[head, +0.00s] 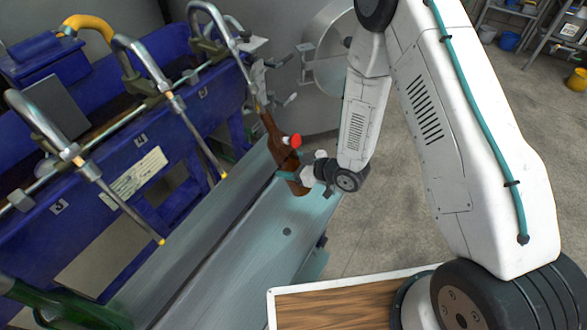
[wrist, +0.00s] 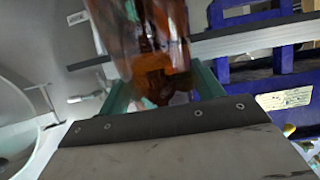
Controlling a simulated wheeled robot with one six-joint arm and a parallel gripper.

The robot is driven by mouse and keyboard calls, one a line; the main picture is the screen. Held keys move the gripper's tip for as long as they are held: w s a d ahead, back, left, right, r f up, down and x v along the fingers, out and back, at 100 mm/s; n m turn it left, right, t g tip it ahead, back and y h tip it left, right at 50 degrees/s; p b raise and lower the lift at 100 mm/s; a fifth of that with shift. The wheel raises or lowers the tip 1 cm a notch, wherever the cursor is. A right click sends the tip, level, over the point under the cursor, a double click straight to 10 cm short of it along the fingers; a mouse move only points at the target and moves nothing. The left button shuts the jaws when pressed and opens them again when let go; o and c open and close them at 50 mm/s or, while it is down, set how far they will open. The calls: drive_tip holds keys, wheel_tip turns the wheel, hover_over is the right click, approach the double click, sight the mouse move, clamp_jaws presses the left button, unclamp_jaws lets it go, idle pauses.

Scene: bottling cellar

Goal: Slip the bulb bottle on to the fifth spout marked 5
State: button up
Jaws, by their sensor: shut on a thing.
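The bulb bottle (head: 279,143) is brown glass, upright but tilted in the head view, at the rightmost spout (head: 247,76) in view. That spout's tube runs down to the bottle's mouth and looks to meet it; I cannot tell how far inside it is. The plate by this spout (head: 203,92) is too small to read surely; the plate at the left reads 3. My gripper (head: 289,176) is shut on the lower part of the bottle. In the wrist view the blurred bottle (wrist: 158,60) stands between my teal fingers, its top out of frame.
Two other spouts (head: 198,148) (head: 122,205) hang free to the left on the blue filler (head: 100,165). A grey-blue ledge (head: 255,240) runs below. A red knob (head: 295,141) shows beside the bottle.

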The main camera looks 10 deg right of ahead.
sight(278, 132)
drive_tip(key=shift+w+a+r, duration=0.55)
drive_tip(key=shift+a+r, duration=0.15)
drive_tip(key=shift+r, duration=1.2)
drive_tip(key=shift+w+a+r, duration=0.55)
drive_tip(key=shift+a+r, duration=0.15)
drive_tip(key=shift+r, duration=1.2)
drive_tip(key=shift+w+a+r, duration=0.55)
drive_tip(key=shift+a+r, duration=0.15)
drive_tip(key=shift+r, duration=1.2)
drive_tip(key=w+a+f+t+y, duration=0.2)
drive_tip(key=w+a+f, duration=0.1)
drive_tip(key=a, duration=0.2)
drive_tip(key=shift+w+f+y, duration=0.35)
drive_tip(key=shift+f+y, duration=0.05)
drive_tip(key=shift+d+f, duration=0.2)
drive_tip(key=shift+f, duration=0.8)
drive_tip(key=o, duration=1.4)
drive_tip(key=shift+s, duration=0.1)
drive_tip(key=shift+f+v, duration=0.3)
drive_tip(key=shift+v, duration=1.85)
drive_tip(key=shift+f+v, duration=0.3)
drive_tip(key=shift+v, duration=1.85)
drive_tip(key=shift+f+v, duration=0.3)
drive_tip(key=shift+v, duration=1.85)
